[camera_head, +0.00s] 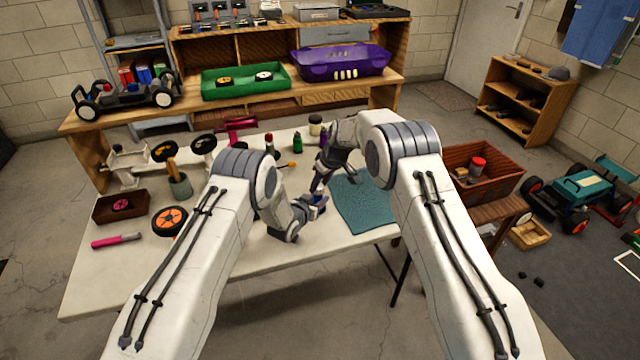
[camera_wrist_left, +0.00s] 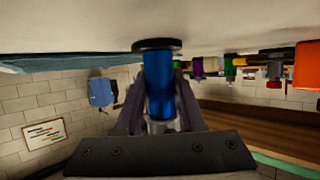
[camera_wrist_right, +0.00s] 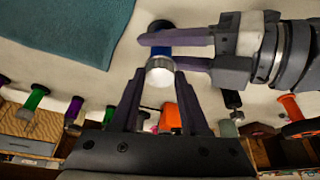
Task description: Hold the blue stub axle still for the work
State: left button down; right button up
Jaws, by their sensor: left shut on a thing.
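The blue stub axle (camera_wrist_left: 158,85) stands in my left gripper (camera_wrist_left: 160,95), with its dark round flange (camera_wrist_left: 157,44) at the tabletop end. My left gripper is shut on the blue shaft; a bit of blue shows there in the head view (camera_head: 319,200). In the right wrist view my left gripper (camera_wrist_right: 165,50) reaches in from the right, across the shaft. A silvery round piece (camera_wrist_right: 159,72) sits on the axle's free end. My right gripper (camera_wrist_right: 160,78) is open, its fingertips on either side of this piece; whether they touch it I cannot tell.
A teal mat (camera_head: 362,203) lies right of the grippers on the white table (camera_head: 235,275). An orange-hubbed wheel (camera_head: 171,221), a pink-handled tool (camera_head: 117,241) and a brown tray (camera_head: 108,206) lie left. Small coloured bottles stand behind. A red-brown crate (camera_head: 497,188) stands right.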

grip_shut()
jog(key=shift+m, duration=0.3)
jog(key=m, duration=0.1)
jog(key=m+h, duration=0.1)
jog(key=m, duration=0.1)
jog(key=shift+s+a+t, duration=0.15)
jog(key=shift+a+t, duration=0.05)
jog(key=shift+t, duration=0.2)
jog(key=m+h, duration=0.1)
jog(key=m, duration=0.3)
jog(key=shift+a+h, duration=0.15)
jog(key=shift+h, duration=0.25)
jog(key=m+h, duration=0.1)
jog(key=m, duration=0.3)
jog(key=shift+a+m+h, duration=0.2)
jog(key=shift+m+h, duration=0.1)
jog(key=shift+h, duration=0.1)
jog(key=shift+w+a+m+g+h, duration=0.15)
jog(key=shift+m+h, duration=0.1)
jog(key=shift+m, duration=0.5)
jog(key=shift+w+d+m+g+h, duration=0.1)
jog(key=shift+m+h, duration=0.1)
jog(key=shift+m, duration=0.5)
jog(key=shift+w+a+m+g+h, duration=0.15)
jog(key=shift+m+h, duration=0.1)
jog(key=shift+m, duration=0.5)
jog(key=shift+s+d+m, duration=0.1)
jog(key=shift+s+m, duration=0.15)
jog(key=shift+m, duration=0.15)
